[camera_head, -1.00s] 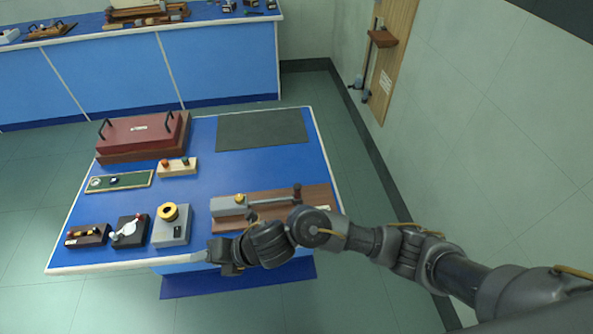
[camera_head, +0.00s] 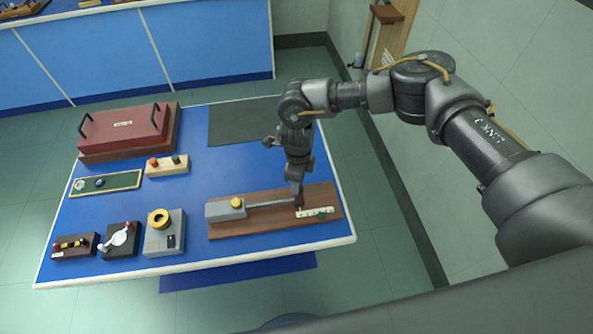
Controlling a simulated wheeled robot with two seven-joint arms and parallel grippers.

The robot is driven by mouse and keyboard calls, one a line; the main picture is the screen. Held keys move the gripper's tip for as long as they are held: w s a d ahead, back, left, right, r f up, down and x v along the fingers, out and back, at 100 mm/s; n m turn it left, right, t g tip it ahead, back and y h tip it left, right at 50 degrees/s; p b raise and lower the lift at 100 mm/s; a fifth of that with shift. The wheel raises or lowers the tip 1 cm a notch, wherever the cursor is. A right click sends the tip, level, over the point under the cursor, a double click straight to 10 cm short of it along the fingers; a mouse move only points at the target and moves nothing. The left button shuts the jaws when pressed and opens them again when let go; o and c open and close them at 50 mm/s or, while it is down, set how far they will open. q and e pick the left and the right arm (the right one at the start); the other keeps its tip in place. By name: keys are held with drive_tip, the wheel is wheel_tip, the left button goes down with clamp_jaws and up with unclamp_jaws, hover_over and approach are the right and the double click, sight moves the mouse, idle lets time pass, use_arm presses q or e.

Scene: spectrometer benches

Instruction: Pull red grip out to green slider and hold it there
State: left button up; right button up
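A brown wooden board (camera_head: 275,226) at the front right of the blue bench carries a grey block (camera_head: 222,211) with a yellow knob (camera_head: 236,202). A grey rod (camera_head: 272,204) runs right from the block to the dark red grip (camera_head: 299,202). A white scale strip with a green slider (camera_head: 321,212) lies on the board, a little right of the grip. My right gripper (camera_head: 298,189) points down at the grip from above; the fingers are too small and dark to show whether they are closed on it. My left gripper is out of view.
A yellow-ringed grey box (camera_head: 165,236), a black box with a white dial (camera_head: 121,239) and a dark brown box (camera_head: 74,246) line the front left. A red lidded case (camera_head: 125,127) stands behind. A dark mat (camera_head: 240,124) lies flat at the back.

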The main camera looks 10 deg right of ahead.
drive_tip(key=shift+s, duration=0.35)
drive_tip(key=f+b, duration=0.2)
drive_tip(key=f, duration=0.1)
drive_tip(key=shift+s+d+f, duration=0.1)
drive_tip(key=shift+s+d, duration=0.05)
drive_tip(key=shift+s, duration=0.25)
drive_tip(key=f, duration=0.1)
drive_tip(key=f+b, duration=0.1)
drive_tip(key=f, duration=0.1)
drive_tip(key=shift+w, duration=0.3)
drive_tip(key=shift+f+b, duration=0.15)
drive_tip(key=shift+b, duration=0.15)
drive_tip(key=shift+s, duration=0.1)
clamp_jaws()
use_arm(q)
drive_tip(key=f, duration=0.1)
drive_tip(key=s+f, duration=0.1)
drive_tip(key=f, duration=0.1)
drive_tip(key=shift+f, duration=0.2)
